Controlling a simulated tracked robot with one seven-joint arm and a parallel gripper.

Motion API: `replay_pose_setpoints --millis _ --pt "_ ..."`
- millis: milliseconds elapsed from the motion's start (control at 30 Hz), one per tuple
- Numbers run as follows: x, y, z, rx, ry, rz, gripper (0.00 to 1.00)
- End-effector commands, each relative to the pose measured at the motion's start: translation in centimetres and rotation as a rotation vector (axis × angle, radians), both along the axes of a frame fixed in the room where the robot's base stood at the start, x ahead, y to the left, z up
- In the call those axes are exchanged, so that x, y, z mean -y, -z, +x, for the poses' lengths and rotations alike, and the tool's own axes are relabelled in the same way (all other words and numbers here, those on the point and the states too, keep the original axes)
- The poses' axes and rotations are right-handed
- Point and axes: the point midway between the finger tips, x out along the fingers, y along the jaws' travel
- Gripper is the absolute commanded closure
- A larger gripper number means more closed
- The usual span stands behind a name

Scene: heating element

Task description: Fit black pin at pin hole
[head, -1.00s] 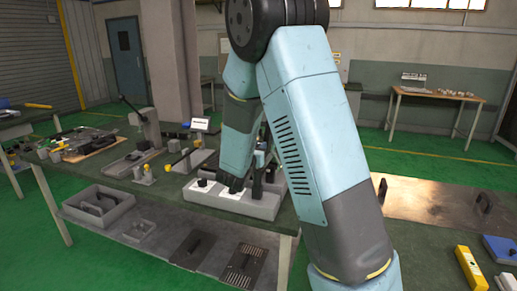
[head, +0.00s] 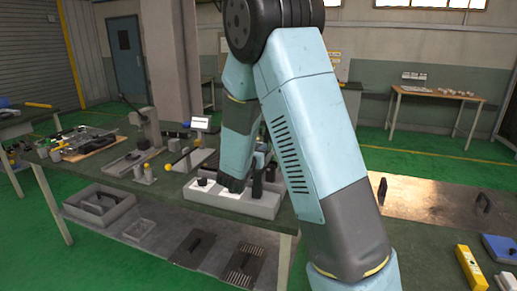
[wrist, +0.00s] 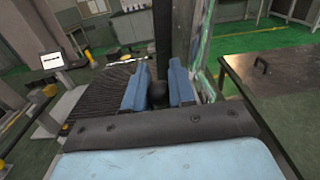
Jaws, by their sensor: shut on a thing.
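In the wrist view, my gripper (wrist: 157,85) has its two blue fingers closed around a dark, rounded piece, which appears to be the black pin (wrist: 160,100). A dark upright bar (wrist: 162,40) rises beyond the fingertips; I cannot tell whether it belongs to the pin. In the head view, my arm hangs over a grey tray-like fixture (head: 262,210) with a white patch and dark upright parts. My arm hides much of the fixture, the fingers and the pin. The pin hole cannot be made out in either view.
Black-handled parts and a grey bin (head: 98,207) sit on the lower shelf. Tools and a small white display (head: 200,123) stand on the bench to the left. A metal-topped table (head: 425,203) lies to the right, with a yellow block (head: 470,268) nearer me.

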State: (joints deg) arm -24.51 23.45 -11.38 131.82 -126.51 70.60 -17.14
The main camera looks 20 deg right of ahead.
Motion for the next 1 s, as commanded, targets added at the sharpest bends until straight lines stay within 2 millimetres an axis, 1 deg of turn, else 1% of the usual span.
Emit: replay_pose_setpoints --millis 1000 --pt "0.0 2.1 0.0 0.0 0.0 0.0 1.0"
